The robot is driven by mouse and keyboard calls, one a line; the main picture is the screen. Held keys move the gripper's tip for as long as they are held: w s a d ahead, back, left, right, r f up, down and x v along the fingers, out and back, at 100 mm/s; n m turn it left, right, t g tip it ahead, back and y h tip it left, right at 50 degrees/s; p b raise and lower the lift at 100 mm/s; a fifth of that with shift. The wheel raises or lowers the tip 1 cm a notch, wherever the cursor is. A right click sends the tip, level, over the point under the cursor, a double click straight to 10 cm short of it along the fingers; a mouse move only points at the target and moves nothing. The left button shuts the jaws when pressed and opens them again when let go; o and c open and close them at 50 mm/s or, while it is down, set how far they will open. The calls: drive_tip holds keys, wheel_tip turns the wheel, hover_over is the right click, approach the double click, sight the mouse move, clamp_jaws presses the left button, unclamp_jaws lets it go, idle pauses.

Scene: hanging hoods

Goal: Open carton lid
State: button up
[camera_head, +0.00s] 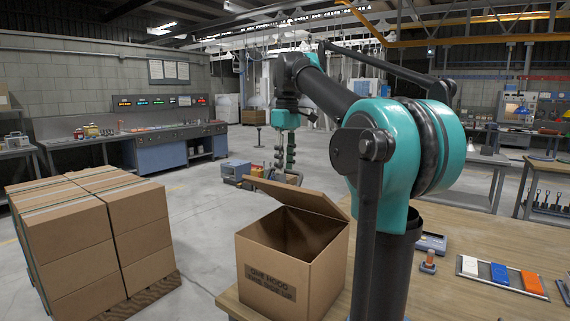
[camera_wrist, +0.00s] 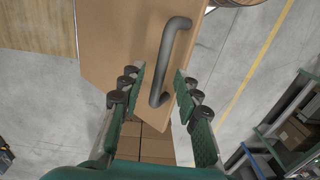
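The brown carton (camera_head: 275,285) stands at the near left end of the wooden table, with dark printing on its front. Its lid (camera_head: 312,199) is raised at a slant over the back of the carton, and the dark inside shows beneath it. The wrist view shows the lid (camera_wrist: 125,45) close up with a bent grey bar handle (camera_wrist: 168,55). My gripper (camera_wrist: 163,85) is open, its two green fingers spread on either side of the handle's lower end, with gaps visible. In the head view my gripper (camera_head: 285,165) points down beyond the lid.
A stack of closed boxes (camera_head: 90,240) stands on a pallet at the left. The wooden table (camera_head: 465,240) carries a tray of coloured blocks (camera_head: 500,273) at the right. Clear grey floor (camera_head: 205,210) lies between the stack and the carton.

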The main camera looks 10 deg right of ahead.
clamp_jaws()
idle(0.5)
